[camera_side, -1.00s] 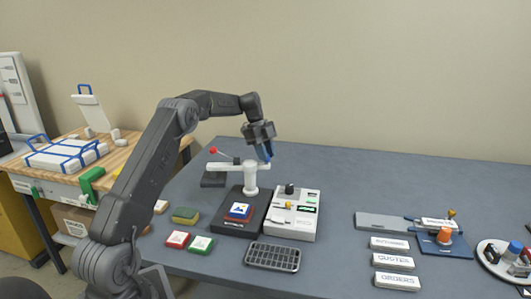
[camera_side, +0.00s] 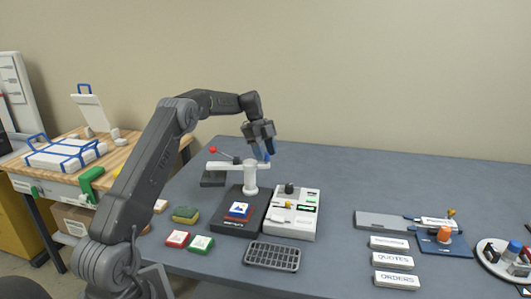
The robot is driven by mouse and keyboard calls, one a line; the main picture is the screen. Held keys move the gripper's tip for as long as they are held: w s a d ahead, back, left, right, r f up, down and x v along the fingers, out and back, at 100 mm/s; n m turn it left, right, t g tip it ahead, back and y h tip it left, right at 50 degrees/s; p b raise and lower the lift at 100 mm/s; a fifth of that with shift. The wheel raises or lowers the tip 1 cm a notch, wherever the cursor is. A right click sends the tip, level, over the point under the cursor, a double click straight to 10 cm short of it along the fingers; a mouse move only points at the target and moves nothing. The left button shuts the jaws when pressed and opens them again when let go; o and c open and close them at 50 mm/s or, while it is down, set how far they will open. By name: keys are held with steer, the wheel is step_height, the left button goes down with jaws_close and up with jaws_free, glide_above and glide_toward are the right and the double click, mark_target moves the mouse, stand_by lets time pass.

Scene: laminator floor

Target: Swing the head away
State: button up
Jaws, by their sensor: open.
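The press head (camera_side: 222,165) is a white arm on a white post (camera_side: 250,181), with a red-knobbed lever (camera_side: 213,150) at its left. The post stands at the back of a black base (camera_side: 230,222). A blue and red block with a white picture patch (camera_side: 239,210) lies on that base, and the head extends left of the post, not over the block. My gripper (camera_side: 266,156) is open, with bluish fingertips pointing down, just behind and right of the post top. I cannot tell whether it touches the head.
A grey control box (camera_side: 291,215) stands right of the base. A dark slotted tray (camera_side: 272,256), red block (camera_side: 177,239), green block (camera_side: 201,244) and sponge-like block (camera_side: 186,214) lie in front and left. Labelled plates (camera_side: 393,260) lie right. The back right of the table is clear.

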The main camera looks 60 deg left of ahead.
steer(key=v, duration=0.7)
steer(key=shift+r, duration=0.15)
steer(key=s+d+r+n+y, duration=0.1)
steer(key=s+d+r+n, duration=0.25)
steer(key=d, duration=0.45)
steer(key=s+d+r+n+t+y, duration=0.1)
steer(key=s+d+r+n, duration=0.1)
steer(key=d+r, duration=0.35)
steer(key=s+d+r+n+y, duration=0.1)
steer(key=s+d+r+n, duration=0.15)
steer(key=d, duration=0.65)
steer(key=s+d+f+n+t, duration=0.1)
steer(key=s+d+f+n, duration=0.1)
steer(key=s, duration=0.5)
steer(key=s+d+f+n+t+y, duration=0.1)
steer(key=s+d+f+n, duration=0.1)
steer(key=s+d+f, duration=0.2)
steer(key=s+d+f+n+t, duration=0.1)
steer(key=s+d+f+n, duration=0.2)
steer(key=s+d, duration=0.3)
steer(key=s, duration=0.3)
steer(key=shift+s, duration=0.3)
